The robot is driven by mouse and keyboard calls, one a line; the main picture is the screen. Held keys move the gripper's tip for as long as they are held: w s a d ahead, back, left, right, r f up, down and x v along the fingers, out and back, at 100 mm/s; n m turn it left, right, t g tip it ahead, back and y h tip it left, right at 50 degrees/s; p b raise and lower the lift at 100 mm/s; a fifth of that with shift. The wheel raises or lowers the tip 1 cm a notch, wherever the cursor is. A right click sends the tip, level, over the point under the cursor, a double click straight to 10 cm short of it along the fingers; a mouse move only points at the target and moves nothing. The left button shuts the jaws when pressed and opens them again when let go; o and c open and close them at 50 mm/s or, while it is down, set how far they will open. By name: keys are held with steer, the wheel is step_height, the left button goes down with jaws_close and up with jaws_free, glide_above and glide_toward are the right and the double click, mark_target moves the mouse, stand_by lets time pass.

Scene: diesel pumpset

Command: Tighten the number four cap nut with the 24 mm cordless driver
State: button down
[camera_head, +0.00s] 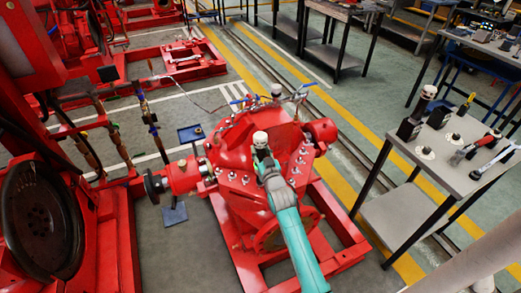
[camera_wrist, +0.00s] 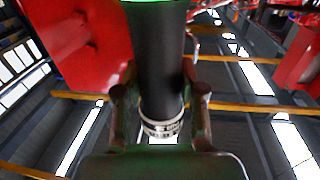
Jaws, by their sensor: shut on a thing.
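My gripper (camera_head: 266,168) is over the front of the red pump (camera_head: 236,145), at the end of my teal arm. It is shut on a dark cylindrical driver (camera_head: 260,139) with a pale band at its upper end. In the wrist view, the black driver body (camera_wrist: 157,60) stands between the two fingers of my gripper (camera_wrist: 160,112), with a white lettered ring (camera_wrist: 162,129) at one end. Several silver cap nuts (camera_head: 231,176) ring the pump cover. My arm and gripper hide some of them. I cannot tell which nut is number four or whether the driver touches one.
A grey side table (camera_head: 452,178) at right holds another dark driver (camera_head: 417,114) with a pale top, and a red-handled tool (camera_head: 476,146). A large red machine (camera_head: 50,215) stands close at left. Yellow-lined floor lies between pump and tables.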

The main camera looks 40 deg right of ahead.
steer(key=shift+f, duration=0.75)
stand_by(2.0)
steer(key=shift+r, duration=0.1)
